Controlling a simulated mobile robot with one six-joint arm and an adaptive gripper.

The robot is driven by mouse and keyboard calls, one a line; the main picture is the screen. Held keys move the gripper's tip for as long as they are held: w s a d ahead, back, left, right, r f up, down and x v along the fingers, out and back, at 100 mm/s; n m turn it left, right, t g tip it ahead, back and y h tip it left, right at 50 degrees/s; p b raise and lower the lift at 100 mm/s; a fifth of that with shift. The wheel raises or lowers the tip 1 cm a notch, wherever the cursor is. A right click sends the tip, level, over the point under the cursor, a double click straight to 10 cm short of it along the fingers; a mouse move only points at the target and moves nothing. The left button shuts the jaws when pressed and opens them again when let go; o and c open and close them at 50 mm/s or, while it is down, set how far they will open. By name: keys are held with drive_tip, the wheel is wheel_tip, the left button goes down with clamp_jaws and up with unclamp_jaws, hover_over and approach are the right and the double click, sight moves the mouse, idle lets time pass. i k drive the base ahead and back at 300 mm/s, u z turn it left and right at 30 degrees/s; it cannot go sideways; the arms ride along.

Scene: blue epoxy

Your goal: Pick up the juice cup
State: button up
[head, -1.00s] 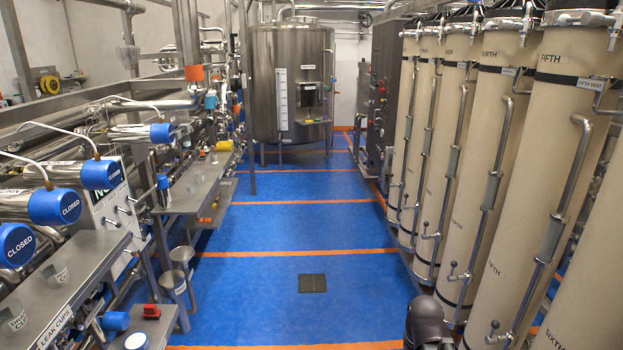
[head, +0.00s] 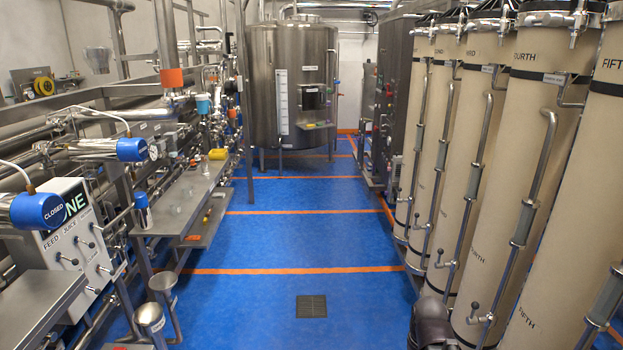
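I cannot pick out the juice cup for certain. Faint clear cups (head: 178,211) stand on the grey metal shelf (head: 183,192) left of the aisle; any label on them is too small to read. A white panel (head: 75,238) at the left carries the words FEED and JUICE. My gripper is not in view; only a dark rounded part, which seems to be of my arm, shows at the bottom right of centre.
A blue floor aisle (head: 310,235) with orange lines and a drain grate (head: 311,306) runs clear to a steel tank (head: 291,85). Tall cream columns (head: 525,180) line the right.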

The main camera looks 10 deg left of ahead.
sight(176, 208)
drive_tip(key=u, duration=0.2)
drive_tip(key=i, duration=1.5)
drive_tip(key=u, duration=0.45)
drive_tip(key=i, duration=0.8)
drive_tip(key=u, duration=0.6)
drive_tip(key=i, duration=1.35)
drive_tip(key=u, duration=0.35)
